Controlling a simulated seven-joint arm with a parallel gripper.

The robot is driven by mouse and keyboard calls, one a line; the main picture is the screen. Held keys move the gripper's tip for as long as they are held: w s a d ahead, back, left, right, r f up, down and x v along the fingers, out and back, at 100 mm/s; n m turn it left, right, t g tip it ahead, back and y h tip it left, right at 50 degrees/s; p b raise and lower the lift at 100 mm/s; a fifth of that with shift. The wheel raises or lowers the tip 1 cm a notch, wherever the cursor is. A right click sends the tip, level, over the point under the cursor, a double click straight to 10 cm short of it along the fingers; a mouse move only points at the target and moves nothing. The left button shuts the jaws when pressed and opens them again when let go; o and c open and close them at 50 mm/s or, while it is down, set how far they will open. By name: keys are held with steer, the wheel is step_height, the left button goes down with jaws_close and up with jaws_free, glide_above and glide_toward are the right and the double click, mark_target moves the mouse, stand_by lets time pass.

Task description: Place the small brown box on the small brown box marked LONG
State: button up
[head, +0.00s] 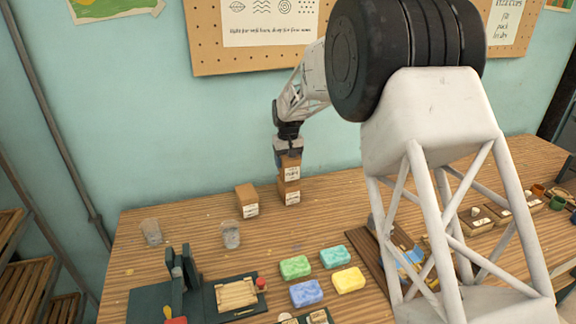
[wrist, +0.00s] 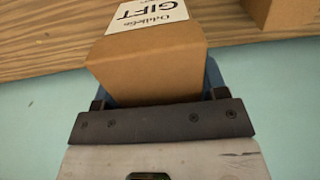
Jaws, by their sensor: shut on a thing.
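My gripper (head: 288,153) is shut on a small brown box (head: 291,168) with a white label on its front. In the wrist view this box (wrist: 150,60) fills the jaws, and its label reads GIFT. The held box is upright, directly above another small brown box (head: 289,191) on the table at the back. The two look stacked; I cannot tell whether a thin gap is left. A third small brown box (head: 246,200) stands just to the left. The labels on the lower and left boxes are too small to read.
Two clear glasses (head: 151,232) (head: 231,236) stand in front at left. Several coloured soap bars (head: 306,292) lie nearer the front, beside a dark green cutting device (head: 180,285). The wall (head: 230,120) is close behind the boxes. Table right of the stack is clear.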

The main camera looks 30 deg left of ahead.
steer(key=shift+f, duration=0.9)
steer(key=shift+f, duration=0.2)
steer(key=o, duration=1)
steer(key=shift+c, duration=0.2)
steer(key=shift+r, duration=0.1)
step_height(320, 180, up, 12)
steer(key=shift+r, duration=0.1)
